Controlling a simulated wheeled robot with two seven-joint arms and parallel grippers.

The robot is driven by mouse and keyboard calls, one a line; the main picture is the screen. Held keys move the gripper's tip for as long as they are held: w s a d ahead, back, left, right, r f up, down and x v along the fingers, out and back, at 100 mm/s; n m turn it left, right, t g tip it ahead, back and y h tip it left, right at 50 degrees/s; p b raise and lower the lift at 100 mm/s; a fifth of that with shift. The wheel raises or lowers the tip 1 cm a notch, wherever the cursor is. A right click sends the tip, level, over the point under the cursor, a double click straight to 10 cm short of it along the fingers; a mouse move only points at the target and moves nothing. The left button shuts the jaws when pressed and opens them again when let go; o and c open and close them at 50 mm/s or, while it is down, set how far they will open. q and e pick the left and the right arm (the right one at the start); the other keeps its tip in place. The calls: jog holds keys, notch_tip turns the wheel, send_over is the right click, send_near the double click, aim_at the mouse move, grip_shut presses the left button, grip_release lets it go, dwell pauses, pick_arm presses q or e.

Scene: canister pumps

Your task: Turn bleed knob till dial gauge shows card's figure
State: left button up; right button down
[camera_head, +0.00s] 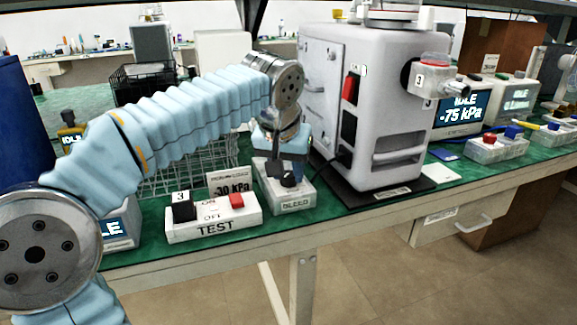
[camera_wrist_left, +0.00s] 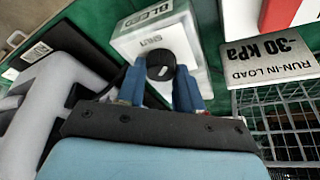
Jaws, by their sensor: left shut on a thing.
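The BLEED box (camera_head: 292,205) is a pale block on the green bench with a black knob (camera_head: 290,181) on top. My left gripper (camera_head: 281,165) reaches down over it, shut on the knob. In the left wrist view the blue fingers stand on either side of the round black knob (camera_wrist_left: 160,65). The card (camera_head: 229,183) stands behind the TEST box; in the left wrist view the card (camera_wrist_left: 270,55) reads RUN-IN LOAD -30 kPa. A screen (camera_head: 462,109) at the right reads IDLE -75 kPa. I cannot make out a dial gauge face. My right gripper is out of view.
The TEST box (camera_head: 213,220) with a black and a red switch is left of the BLEED box. A large grey pump (camera_head: 380,100) stands close at the right. A wire basket (camera_head: 190,165) is behind. More boxes with coloured knobs (camera_head: 497,149) are further right.

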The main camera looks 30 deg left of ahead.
pick_arm(q)
jog(key=m+h, duration=0.1)
jog(key=m, duration=0.1)
jog(key=m+p, duration=0.1)
jog(key=m, duration=0.1)
jog(key=shift+a+r+m+h+p, duration=0.1)
jog(key=shift+a+m+h+p, duration=0.05)
jog(key=shift+m+h+p, duration=0.2)
jog(key=m+h, duration=0.1)
jog(key=m, duration=0.1)
jog(key=m+h+p, duration=0.1)
jog(key=m, duration=0.1)
jog(key=shift+a+m+g+p, duration=0.1)
jog(key=shift+m+g+p, duration=0.15)
jog(key=shift+g+p, duration=0.05)
jog(key=o, duration=1)
jog(key=shift+o, duration=0.2)
jog(key=p+v, duration=0.1)
jog(key=v, duration=1.2)
jog(key=shift+r, duration=0.3)
